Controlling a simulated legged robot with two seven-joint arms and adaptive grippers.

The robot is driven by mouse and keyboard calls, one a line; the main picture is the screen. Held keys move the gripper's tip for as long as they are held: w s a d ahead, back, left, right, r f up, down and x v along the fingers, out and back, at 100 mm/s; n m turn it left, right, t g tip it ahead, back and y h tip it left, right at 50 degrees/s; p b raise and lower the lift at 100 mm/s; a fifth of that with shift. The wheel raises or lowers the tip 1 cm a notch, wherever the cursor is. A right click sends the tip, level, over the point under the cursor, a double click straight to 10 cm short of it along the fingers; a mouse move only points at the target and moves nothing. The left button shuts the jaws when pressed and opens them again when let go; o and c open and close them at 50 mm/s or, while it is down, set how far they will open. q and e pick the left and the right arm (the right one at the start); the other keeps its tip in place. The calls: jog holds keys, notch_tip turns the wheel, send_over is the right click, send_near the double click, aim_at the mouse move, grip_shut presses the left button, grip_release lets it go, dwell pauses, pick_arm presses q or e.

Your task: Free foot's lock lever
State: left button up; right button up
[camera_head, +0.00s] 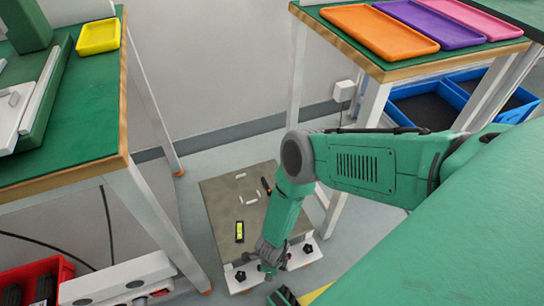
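A grey-brown board (222,200) lies on the floor between two benches. A white strip (297,262) with black star-shaped knobs (307,249) runs along its near edge. I cannot make out a distinct lock lever there; my arm and gripper cover part of the strip. My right arm comes in from the right and bends down to the board. My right gripper (268,270) is at the strip, between the knobs. Its fingers are small and dark, and I cannot tell whether they are open or touching anything. My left gripper is not in view.
A yellow-green level (239,232) and several small pieces lie on the board. A green-topped bench (85,110) stands left; another bench with orange (380,30), purple and pink trays stands right, blue bins (420,105) below. A red crate (35,275) sits lower left, beside a white bar (118,280).

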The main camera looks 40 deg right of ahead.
jog(key=shift+d, duration=0.15)
grip_shut()
jog(key=shift+s+m, duration=0.1)
jog(key=shift+m, duration=0.2)
jog(key=m, duration=0.1)
jog(key=a+m+p, duration=0.1)
jog(key=m, duration=0.1)
jog(key=s+a+m+p, duration=0.1)
jog(key=m, duration=0.1)
jog(key=shift+a+m+p, duration=0.25)
jog(key=shift+a+m, duration=0.25)
jog(key=shift+m, duration=0.6)
jog(key=shift+a+m+p, duration=0.2)
jog(key=shift+a+m, duration=0.25)
jog(key=shift+m, duration=0.65)
jog(key=shift+a, duration=0.1)
grip_release()
jog(key=shift+w, duration=0.1)
